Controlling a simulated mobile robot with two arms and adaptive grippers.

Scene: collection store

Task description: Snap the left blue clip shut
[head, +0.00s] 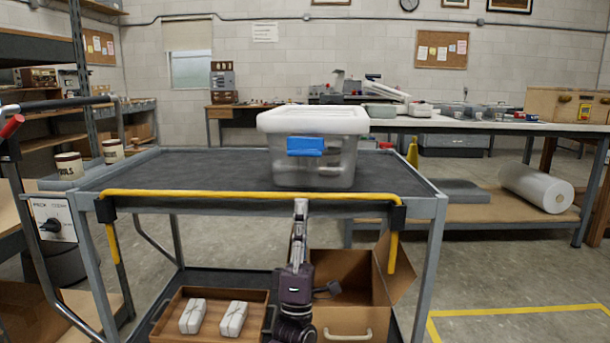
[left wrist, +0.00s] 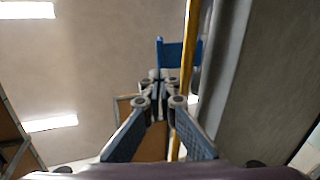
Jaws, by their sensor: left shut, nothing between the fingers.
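A clear plastic box (head: 330,170) with a white lid (head: 312,120) stands on the cart's dark top. A blue clip (head: 305,146) is on its near side, just under the lid's rim; I cannot tell how far it stands out from the wall. My left gripper (head: 300,203) points up in front of the cart's yellow handle, below the clip and apart from it. It is shut and empty. In the left wrist view the blue clip (left wrist: 178,54) shows beyond the fingertips (left wrist: 158,84). No second clip shows. My right gripper is not in view.
The yellow handle (head: 240,194) runs along the cart's near edge, close to my left gripper. Below are a wooden tray (head: 165,325) with two white bundles and an open cardboard box (head: 345,300). The cart top (head: 200,175) left of the box is clear.

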